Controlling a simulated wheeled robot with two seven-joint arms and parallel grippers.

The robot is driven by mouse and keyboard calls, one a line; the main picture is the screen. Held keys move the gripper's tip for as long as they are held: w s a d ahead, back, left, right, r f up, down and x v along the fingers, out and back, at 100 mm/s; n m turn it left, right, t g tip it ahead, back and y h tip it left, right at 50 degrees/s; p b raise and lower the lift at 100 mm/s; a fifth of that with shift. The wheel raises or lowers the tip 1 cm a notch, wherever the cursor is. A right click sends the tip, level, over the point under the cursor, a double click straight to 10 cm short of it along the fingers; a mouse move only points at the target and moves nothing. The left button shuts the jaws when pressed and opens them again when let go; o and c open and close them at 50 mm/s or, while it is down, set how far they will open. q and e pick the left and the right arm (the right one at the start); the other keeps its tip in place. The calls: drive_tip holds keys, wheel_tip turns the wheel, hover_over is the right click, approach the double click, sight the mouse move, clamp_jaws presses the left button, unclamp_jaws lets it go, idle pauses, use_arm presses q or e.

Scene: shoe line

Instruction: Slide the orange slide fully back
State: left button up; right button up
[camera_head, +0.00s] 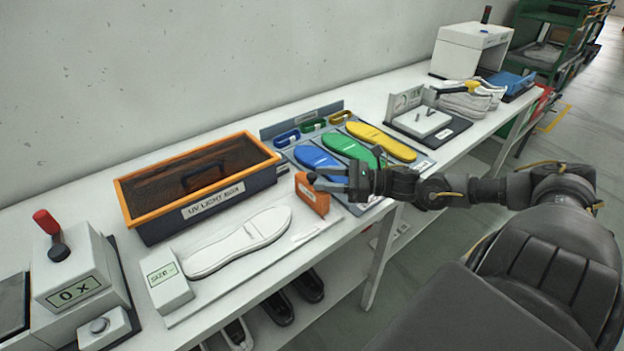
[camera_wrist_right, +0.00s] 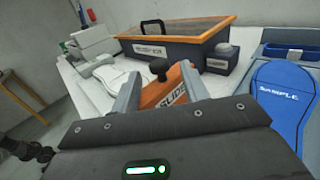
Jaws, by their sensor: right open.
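The orange slide (camera_head: 313,196) stands at the right end of the white measuring board (camera_head: 230,262), beside the white sole shape (camera_head: 240,242). It also shows in the right wrist view (camera_wrist_right: 181,80), with "SLIDE" lettering and a black knob (camera_wrist_right: 157,74) on it. My right gripper (camera_head: 326,178) is open at the slide, reaching in from the right. In the right wrist view its two fingers (camera_wrist_right: 160,92) lie on either side of the slide's knob, apart from each other. Whether either finger touches the slide I cannot tell. My left gripper is not in view.
The orange-rimmed UV light box (camera_head: 205,212) stands behind the board. A size block (camera_head: 168,281) sits at the board's left end. A rack of blue, green and yellow soles (camera_head: 425,160) lies behind my right gripper. The table's front edge is close to the slide.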

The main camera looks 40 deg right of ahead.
sight(312, 174)
drive_tip(key=shift+x, duration=1.8)
drive_tip(key=shift+c, duration=0.4)
clamp_jaws()
